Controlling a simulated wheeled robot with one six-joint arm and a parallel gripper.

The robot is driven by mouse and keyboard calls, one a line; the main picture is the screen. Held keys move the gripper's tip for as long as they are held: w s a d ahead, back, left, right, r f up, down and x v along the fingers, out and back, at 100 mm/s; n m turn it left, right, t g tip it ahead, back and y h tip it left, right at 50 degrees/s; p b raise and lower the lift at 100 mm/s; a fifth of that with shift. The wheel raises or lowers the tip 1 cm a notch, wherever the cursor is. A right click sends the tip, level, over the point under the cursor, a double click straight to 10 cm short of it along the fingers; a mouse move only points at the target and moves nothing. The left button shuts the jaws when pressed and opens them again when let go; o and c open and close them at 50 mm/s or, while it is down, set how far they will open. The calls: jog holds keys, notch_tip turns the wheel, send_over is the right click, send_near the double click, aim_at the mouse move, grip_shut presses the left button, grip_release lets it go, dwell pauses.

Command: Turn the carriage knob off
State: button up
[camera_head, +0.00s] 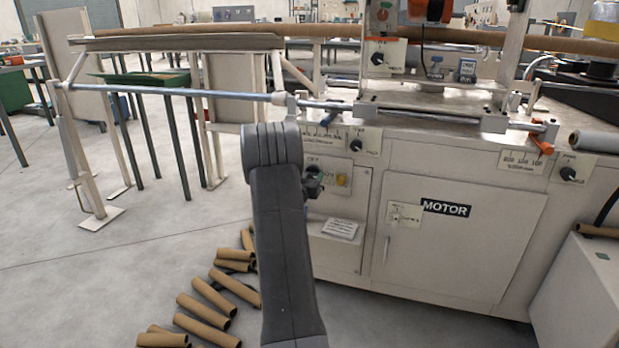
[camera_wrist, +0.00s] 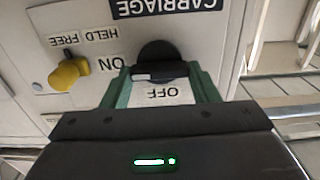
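The carriage knob (camera_wrist: 158,62) is black and round with a raised bar. It shows in the wrist view, upside down, under the CARRIAGE label (camera_wrist: 165,6). The bar lies across the picture, with its pale-marked end on the left, the side of the ON label (camera_wrist: 110,63). The OFF label (camera_wrist: 164,94) is on the near side of the knob. My gripper (camera_wrist: 160,76) has its green fingers at either side of the knob, very close to the bar's ends; I cannot tell whether they press on it.
A yellow knob (camera_wrist: 69,74) with HELD and FREE labels sits beside the carriage knob. The MOTOR door (camera_head: 458,240) is to the right on the machine front. Cardboard tubes (camera_head: 205,310) lie on the floor at left. A steel rod (camera_head: 180,91) runs above my arm.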

jog(key=shift+c, duration=1.2)
jog(key=shift+r+n+p, duration=0.15)
jog(key=shift+n+p, duration=0.15)
jog(key=shift+p, duration=0.15)
jog(key=shift+r+n+p, duration=0.1)
jog(key=shift+n+p, duration=0.8)
jog(key=shift+p, duration=0.3)
jog(key=n+p, duration=0.4)
jog(key=n, duration=0.1)
jog(key=shift+a+p, duration=0.15)
jog(key=shift+p, duration=0.25)
jog(key=n+p, duration=0.1)
jog(key=n, duration=0.2)
jog(key=n+p, duration=0.2)
jog(key=n, duration=0.2)
jog(key=f+n+p, duration=0.1)
jog(key=n+p, duration=0.1)
jog(key=n, duration=0.1)
jog(key=shift+w, duration=0.1)
jog(key=shift+n, duration=0.4)
jog(key=shift+a, duration=0.1)
